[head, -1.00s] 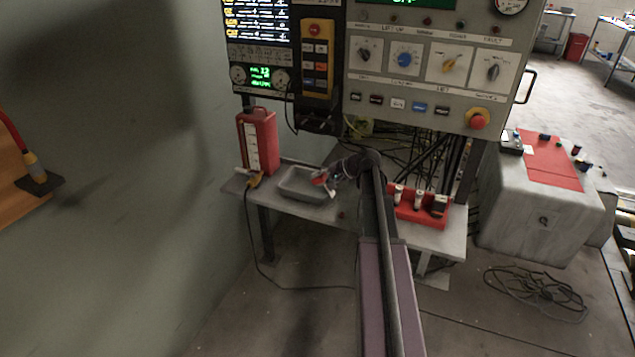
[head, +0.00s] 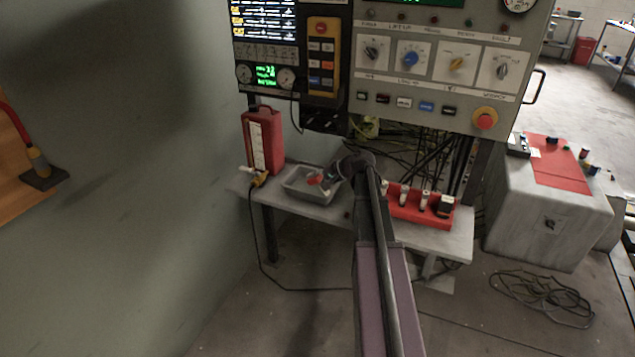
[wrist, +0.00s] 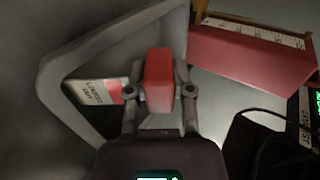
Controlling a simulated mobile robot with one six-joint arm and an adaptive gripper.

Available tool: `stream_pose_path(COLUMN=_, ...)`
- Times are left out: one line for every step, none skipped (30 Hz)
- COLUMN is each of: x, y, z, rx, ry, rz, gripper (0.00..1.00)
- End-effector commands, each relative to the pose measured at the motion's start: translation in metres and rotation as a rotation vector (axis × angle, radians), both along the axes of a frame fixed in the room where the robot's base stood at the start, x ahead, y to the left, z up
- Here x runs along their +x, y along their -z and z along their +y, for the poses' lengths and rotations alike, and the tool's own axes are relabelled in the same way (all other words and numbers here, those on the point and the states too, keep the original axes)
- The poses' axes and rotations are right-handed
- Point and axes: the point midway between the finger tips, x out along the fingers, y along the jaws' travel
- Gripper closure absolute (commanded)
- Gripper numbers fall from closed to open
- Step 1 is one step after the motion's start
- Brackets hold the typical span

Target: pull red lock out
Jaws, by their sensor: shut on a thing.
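The red lock (wrist: 158,80) shows in the wrist view as a red block between the two fingers of my gripper (wrist: 160,92). My gripper is shut on it. A white tag with a red edge and "LOCKED OUT" lettering (wrist: 97,92) shows beside it. In the head view my gripper (head: 332,178) is at the right side of the grey tray (head: 297,195), with a small red piece (head: 315,180) over the tray. The tray's pale rim (wrist: 55,85) also shows in the wrist view. I cannot tell whether the lock touches the tray.
A red container with a white scale (head: 262,140) stands left of the tray. A red holder with several white-topped items (head: 408,207) is to the right on the same bench (head: 455,243). The control panel (head: 440,80) hangs above. Cables lie behind and on the floor.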

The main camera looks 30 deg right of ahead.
Motion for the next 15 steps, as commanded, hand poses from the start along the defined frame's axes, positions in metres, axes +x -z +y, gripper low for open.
stream_pose_path(x=0.003, y=0.003, z=0.002, rx=0.000, ry=-0.001, rz=0.000, gripper=1.00)
stream_pose_path(x=0.005, y=0.004, z=0.004, rx=0.000, ry=-0.001, rz=0.000, gripper=1.00)
stream_pose_path(x=0.007, y=0.005, z=0.005, rx=0.000, ry=-0.001, rz=0.000, gripper=1.00)
stream_pose_path(x=0.009, y=0.006, z=0.007, rx=0.000, ry=-0.001, rz=0.000, gripper=1.00)
stream_pose_path(x=0.010, y=0.007, z=0.008, rx=0.000, ry=-0.001, rz=0.000, gripper=1.00)
stream_pose_path(x=0.012, y=0.008, z=0.009, rx=0.000, ry=0.000, rz=0.000, gripper=1.00)
stream_pose_path(x=0.014, y=0.008, z=0.010, rx=0.000, ry=0.000, rz=0.000, gripper=1.00)
stream_pose_path(x=0.015, y=0.009, z=0.011, rx=0.000, ry=0.000, rz=0.000, gripper=1.00)
stream_pose_path(x=0.017, y=0.010, z=0.013, rx=0.000, ry=0.000, rz=0.000, gripper=1.00)
stream_pose_path(x=0.019, y=0.011, z=0.014, rx=0.000, ry=0.000, rz=0.000, gripper=1.00)
stream_pose_path(x=0.020, y=0.012, z=0.015, rx=0.000, ry=0.000, rz=0.000, gripper=1.00)
stream_pose_path(x=0.022, y=0.013, z=0.017, rx=-0.001, ry=-0.001, rz=-0.001, gripper=1.00)
stream_pose_path(x=0.024, y=0.014, z=0.018, rx=-0.001, ry=-0.001, rz=-0.001, gripper=1.00)
stream_pose_path(x=0.025, y=0.015, z=0.019, rx=0.000, ry=-0.001, rz=0.000, gripper=1.00)
stream_pose_path(x=0.027, y=0.016, z=0.021, rx=0.000, ry=-0.001, rz=0.000, gripper=1.00)
